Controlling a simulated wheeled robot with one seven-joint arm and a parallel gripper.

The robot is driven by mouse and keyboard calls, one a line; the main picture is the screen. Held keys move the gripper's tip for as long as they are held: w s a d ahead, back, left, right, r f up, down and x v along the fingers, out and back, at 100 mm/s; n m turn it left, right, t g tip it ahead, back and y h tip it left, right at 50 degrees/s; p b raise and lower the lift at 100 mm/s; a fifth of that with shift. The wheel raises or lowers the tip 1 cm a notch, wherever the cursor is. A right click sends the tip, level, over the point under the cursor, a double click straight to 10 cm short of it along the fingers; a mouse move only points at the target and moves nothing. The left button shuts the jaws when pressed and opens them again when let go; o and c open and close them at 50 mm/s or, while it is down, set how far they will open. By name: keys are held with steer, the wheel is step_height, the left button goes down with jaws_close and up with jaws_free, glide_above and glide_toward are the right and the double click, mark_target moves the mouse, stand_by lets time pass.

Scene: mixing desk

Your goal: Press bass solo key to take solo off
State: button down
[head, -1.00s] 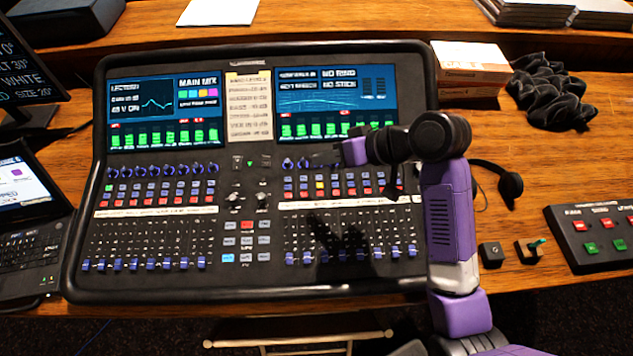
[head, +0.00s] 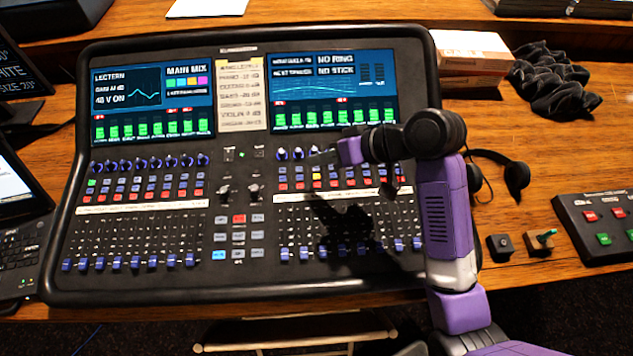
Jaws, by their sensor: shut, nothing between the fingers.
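The black mixing desk (head: 66,255) fills the middle of the head view. One key in the right-hand key bank is lit yellow (head: 317,176); its label is too small to read, so I cannot confirm it is the bass solo key. My gripper (head: 322,156) is small and dark, at the end of my purple and black arm. It is shut and empty, pointing left, just above the yellow key in the picture. Its height over the panel is hard to judge. My wrist and forearm hide some keys and knobs to the right.
A paper list (head: 241,98) lies between the two screens. Blue faders line the desk's front. A laptop (head: 22,225) stands at the left.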

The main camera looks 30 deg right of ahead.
steer(key=shift+w+d+f+b, duration=0.15)
steer(key=shift+f+b, duration=0.65)
steer(key=shift+f, duration=1.1)
stand_by(0.5)
steer(key=shift+w+f, duration=0.1)
steer(key=shift+f, duration=0.35)
steer(key=shift+f, duration=0.25)
stand_by(0.5)
steer(key=shift+r, duration=0.15)
steer(key=shift+r+p, duration=0.6)
steer(key=shift+p, duration=0.15)
steer(key=r+p, duration=0.5)
steer(key=shift+s, duration=0.3)
